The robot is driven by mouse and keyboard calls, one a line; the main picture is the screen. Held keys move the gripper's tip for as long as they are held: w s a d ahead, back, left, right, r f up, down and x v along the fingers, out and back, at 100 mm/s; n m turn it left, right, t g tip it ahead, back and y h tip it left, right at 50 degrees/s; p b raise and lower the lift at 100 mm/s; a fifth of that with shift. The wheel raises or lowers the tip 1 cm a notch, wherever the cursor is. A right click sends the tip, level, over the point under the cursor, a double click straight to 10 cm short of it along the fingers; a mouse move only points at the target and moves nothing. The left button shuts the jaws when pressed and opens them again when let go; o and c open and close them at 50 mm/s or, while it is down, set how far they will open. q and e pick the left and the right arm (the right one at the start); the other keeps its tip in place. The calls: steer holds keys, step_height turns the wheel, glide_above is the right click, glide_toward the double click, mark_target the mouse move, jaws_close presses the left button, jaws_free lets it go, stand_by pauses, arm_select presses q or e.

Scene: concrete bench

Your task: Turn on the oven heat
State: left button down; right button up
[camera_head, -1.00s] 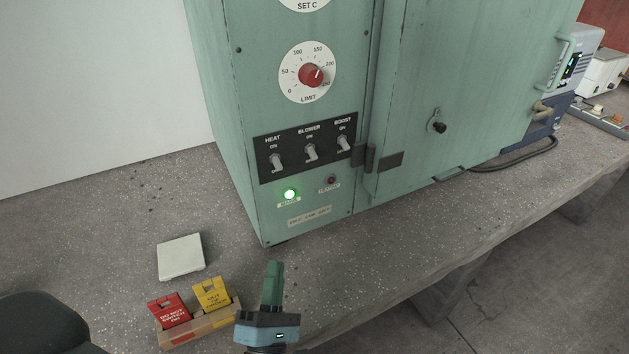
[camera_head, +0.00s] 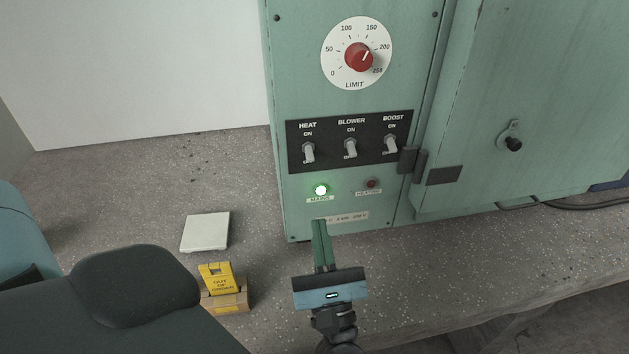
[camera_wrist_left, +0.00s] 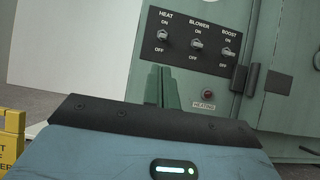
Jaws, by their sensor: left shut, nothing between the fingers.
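The green oven (camera_head: 300,215) stands on the bench. Its black switch panel carries three toggles, HEAT, BLOWER and BOOST. The HEAT switch (camera_head: 308,152) is leftmost, its lever pointing down towards OFF; it also shows in the left wrist view (camera_wrist_left: 163,35). The HEATING lamp (camera_head: 372,184) is dark red and looks unlit. My left gripper (camera_head: 320,224) is shut and empty, its green fingers pointing up at the oven front below the panel; whether they touch it I cannot tell. My right gripper is not in view.
The red LIMIT dial (camera_head: 359,57) sits above the switches. A black hinge (camera_head: 415,163) stands out right of the panel.

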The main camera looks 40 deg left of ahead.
mark_target(309, 154)
arm_select(q)
steer(key=p+x, duration=0.3)
steer(key=x, duration=0.7)
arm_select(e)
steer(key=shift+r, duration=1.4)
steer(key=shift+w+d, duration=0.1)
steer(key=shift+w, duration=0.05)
